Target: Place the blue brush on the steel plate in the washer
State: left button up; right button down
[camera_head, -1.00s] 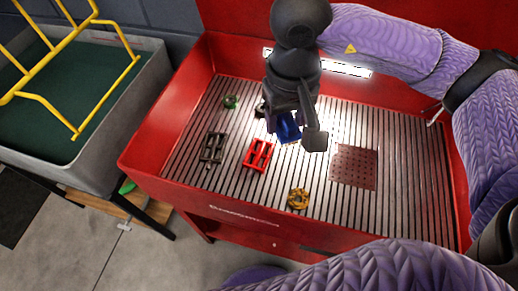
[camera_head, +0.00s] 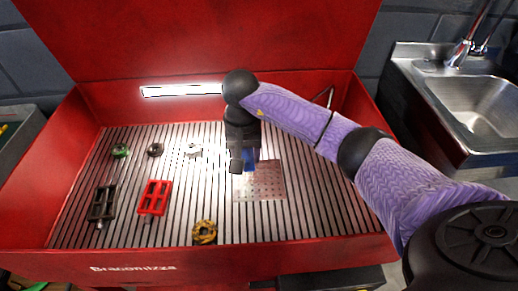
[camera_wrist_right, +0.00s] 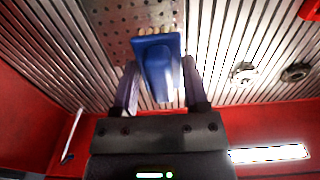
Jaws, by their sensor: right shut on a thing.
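The blue brush (camera_head: 250,157) is held by my right gripper (camera_head: 245,165) over the back edge of the perforated steel plate (camera_head: 262,186), in the red washer (camera_head: 200,258). In the right wrist view the blue brush (camera_wrist_right: 157,62) sits between the two fingers of the right gripper (camera_wrist_right: 156,85), its pale bristles pointing toward the steel plate (camera_wrist_right: 115,22). In the head view the gripper hides part of the brush. I cannot tell whether the brush touches the plate. My left gripper is not in view.
On the washer's slatted floor lie a red pedal (camera_head: 154,197), a dark pedal (camera_head: 103,203), a gold ring-shaped part (camera_head: 204,232), a green part (camera_head: 120,151), a dark ring (camera_head: 155,149) and a silver part (camera_head: 194,150). A steel sink (camera_head: 480,100) stands at the right.

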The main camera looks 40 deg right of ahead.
aim_at(246, 180)
notch_tip(246, 180, down, 6)
jog(key=shift+r+b, duration=0.1)
jog(key=shift+b, duration=0.85)
jog(key=shift+r, duration=0.2)
jog(key=shift+f, duration=0.1)
jog(key=c, duration=0.5)
grip_release()
jog(key=shift+f, duration=0.1)
jog(key=shift+c, duration=0.2)
jog(key=o, duration=0.4)
jog(key=shift+o, duration=0.2)
